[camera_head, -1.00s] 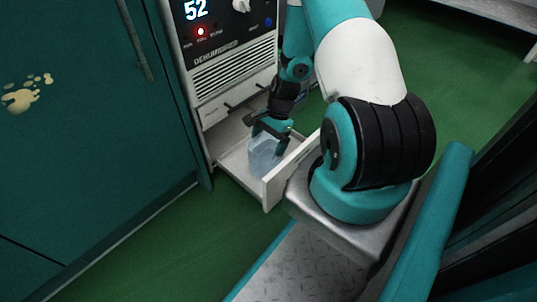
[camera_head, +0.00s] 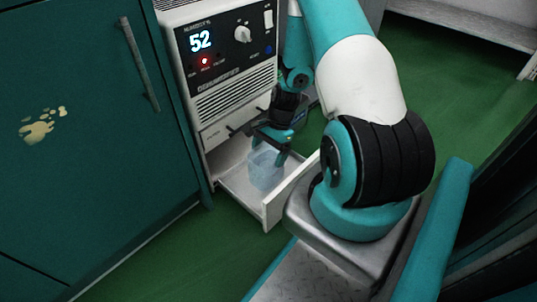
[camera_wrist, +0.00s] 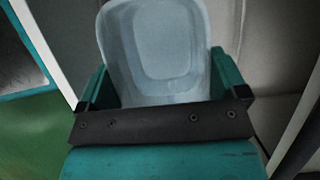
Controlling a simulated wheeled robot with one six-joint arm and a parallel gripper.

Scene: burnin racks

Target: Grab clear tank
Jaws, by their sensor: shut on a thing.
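The clear tank (camera_head: 264,170) is a translucent, pale bluish container in the open white drawer (camera_head: 243,193) at the bottom of the dehumidifier. My gripper (camera_head: 270,145) reaches down from above and is shut on the tank's upper part. In the wrist view the tank (camera_wrist: 157,50) sits between the two teal fingers of my gripper (camera_wrist: 160,85), one at each side. I cannot tell whether the tank's base touches the drawer floor.
The white dehumidifier (camera_head: 228,95) with a lit "52" display stands behind the drawer. A teal cabinet (camera_head: 85,130) with a handle is close on the left. Green floor (camera_head: 150,255) lies open in front, and a light bench (camera_head: 480,25) is at the upper right.

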